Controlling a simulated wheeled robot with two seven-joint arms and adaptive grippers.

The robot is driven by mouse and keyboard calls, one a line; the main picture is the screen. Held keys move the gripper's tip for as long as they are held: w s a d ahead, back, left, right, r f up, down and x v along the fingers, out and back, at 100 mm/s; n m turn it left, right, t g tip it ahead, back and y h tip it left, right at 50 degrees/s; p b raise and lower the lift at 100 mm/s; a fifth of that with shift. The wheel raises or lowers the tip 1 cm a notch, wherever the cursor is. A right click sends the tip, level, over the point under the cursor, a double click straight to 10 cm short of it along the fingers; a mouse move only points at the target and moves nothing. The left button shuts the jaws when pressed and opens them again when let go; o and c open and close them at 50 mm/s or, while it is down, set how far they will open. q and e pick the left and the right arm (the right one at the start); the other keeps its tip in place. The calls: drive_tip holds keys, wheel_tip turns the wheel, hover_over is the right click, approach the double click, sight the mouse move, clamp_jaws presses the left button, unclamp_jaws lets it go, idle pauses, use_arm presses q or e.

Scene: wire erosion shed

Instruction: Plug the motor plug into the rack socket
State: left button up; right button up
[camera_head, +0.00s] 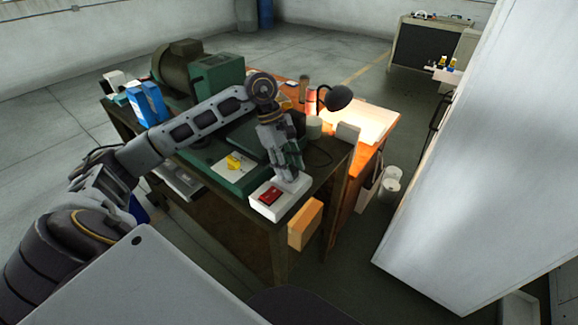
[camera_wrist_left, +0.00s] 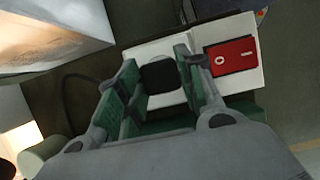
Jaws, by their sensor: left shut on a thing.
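My left gripper (camera_head: 290,174) reaches down over the white socket box (camera_head: 291,204) at the front corner of the dark workbench. The box has a red switch (camera_head: 270,196). In the left wrist view, the fingers (camera_wrist_left: 159,72) are shut on the black motor plug (camera_wrist_left: 160,77), with the white box (camera_wrist_left: 250,82) and red switch (camera_wrist_left: 231,56) just beyond. A dark cable (camera_wrist_left: 82,77) runs to the left of the plug. The plug lies over the box face beside the switch; I cannot tell whether it is seated. My right gripper is not in view.
A black lamp (camera_head: 337,98) stands near the lit orange table (camera_head: 376,124). A large white cabinet (camera_head: 480,170) fills the right side.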

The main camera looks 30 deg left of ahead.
use_arm(q)
drive_tip(key=o, duration=1)
drive_tip(key=shift+v, duration=5.95)
